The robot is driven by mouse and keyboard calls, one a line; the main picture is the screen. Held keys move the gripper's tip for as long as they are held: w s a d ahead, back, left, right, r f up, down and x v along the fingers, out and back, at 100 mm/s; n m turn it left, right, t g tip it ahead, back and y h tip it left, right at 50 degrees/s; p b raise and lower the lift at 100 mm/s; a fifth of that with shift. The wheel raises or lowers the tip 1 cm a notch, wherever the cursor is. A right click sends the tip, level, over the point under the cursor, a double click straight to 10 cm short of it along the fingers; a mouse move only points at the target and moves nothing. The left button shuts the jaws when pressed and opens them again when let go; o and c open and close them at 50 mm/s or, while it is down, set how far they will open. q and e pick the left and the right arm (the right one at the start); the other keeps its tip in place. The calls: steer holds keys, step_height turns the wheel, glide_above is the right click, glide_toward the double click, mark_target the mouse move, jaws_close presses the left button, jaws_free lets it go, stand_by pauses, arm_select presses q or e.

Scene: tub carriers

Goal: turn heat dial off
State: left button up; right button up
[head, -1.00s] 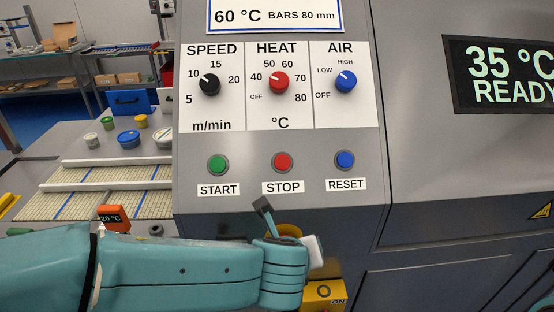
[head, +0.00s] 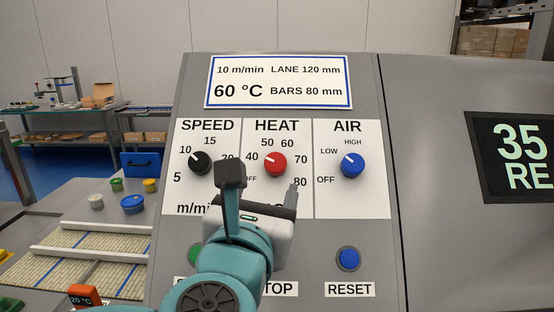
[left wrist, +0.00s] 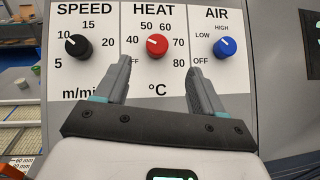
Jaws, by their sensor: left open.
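The heat dial is a round red knob (head: 275,163) with a white pointer mark, in the middle of the white control panel (head: 348,205). Its mark points up and left, toward the 40 side; OFF is printed at its lower left. In the left wrist view the heat knob (left wrist: 157,45) shows whole, beyond the fingertips and between their lines. My left gripper (head: 261,180) is open and empty, in front of the panel just below the knob; its fingers (left wrist: 159,72) stand either side, apart from the knob. The gripper hides part of the speed and heat scales. My right gripper is not in view.
The black speed knob (head: 200,162) is left of the heat knob and the blue air knob (head: 352,165) right. A 35 °C display (head: 520,155) is at right.

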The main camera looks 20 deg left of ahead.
mark_target(275, 163)
arm_select(q)
steer(key=w, duration=0.2)
steer(key=w+a, duration=0.1)
steer(key=w, duration=0.2)
steer(key=w+a+f+p, duration=0.1)
steer(key=w, duration=0.2)
steer(key=shift+w, duration=0.1)
steer(key=shift+w+d+r, duration=0.1)
steer(key=shift+w+r, duration=0.35)
steer(key=shift+w, duration=0.05)
steer(key=w, duration=0.3)
steer(key=shift+a+f, duration=0.35)
steer(key=shift+a, duration=0.05)
steer(key=shift+s+d+r, duration=0.2)
steer(key=shift+s, duration=0.25)
steer(key=shift+w+f, duration=0.15)
steer(key=shift+w, duration=0.15)
steer(key=c, duration=1.1)
